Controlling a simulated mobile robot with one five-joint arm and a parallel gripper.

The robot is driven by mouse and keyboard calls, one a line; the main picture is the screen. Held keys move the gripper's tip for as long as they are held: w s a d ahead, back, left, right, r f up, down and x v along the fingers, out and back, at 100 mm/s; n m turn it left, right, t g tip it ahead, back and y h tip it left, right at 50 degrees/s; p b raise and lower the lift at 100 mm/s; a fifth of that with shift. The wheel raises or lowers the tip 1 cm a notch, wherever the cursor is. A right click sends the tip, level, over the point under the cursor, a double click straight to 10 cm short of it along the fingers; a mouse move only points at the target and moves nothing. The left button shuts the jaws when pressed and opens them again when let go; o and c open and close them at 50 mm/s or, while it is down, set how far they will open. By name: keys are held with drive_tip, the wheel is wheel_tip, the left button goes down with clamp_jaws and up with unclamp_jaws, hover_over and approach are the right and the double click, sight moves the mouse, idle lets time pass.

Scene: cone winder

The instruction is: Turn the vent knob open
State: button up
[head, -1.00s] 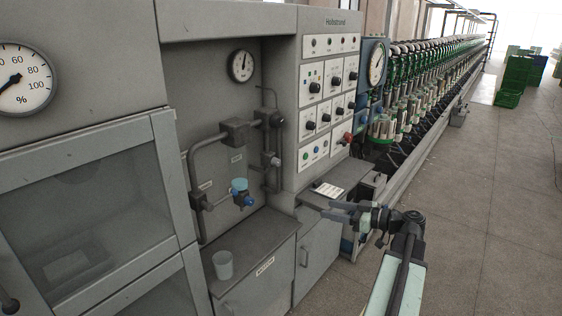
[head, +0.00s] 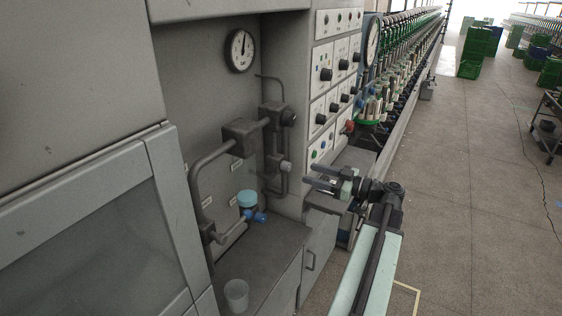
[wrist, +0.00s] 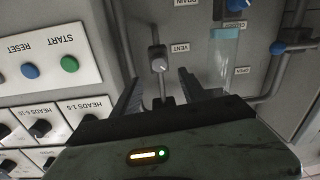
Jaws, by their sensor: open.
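The vent knob (wrist: 160,65) is a small pale grey knob on a pipe, beside an upside-down VENT label (wrist: 181,48) in the wrist view. In the head view it sits on the right pipe of the recess (head: 286,167). My gripper (head: 308,175) is open and empty, its fingers pointing left toward the knob, apart from it. In the wrist view the knob shows between and beyond the two fingertips (wrist: 161,77). A pointer mark shows on the knob's face, but I cannot tell its exact setting.
A clear cup (head: 236,294) stands on the ledge below. The control panel (head: 335,75) rises close on the right. Open floor (head: 480,200) lies at right.

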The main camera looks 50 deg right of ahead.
sight(290, 167)
drive_tip(key=x, duration=0.8)
drive_tip(key=shift+d, duration=0.1)
clamp_jaws()
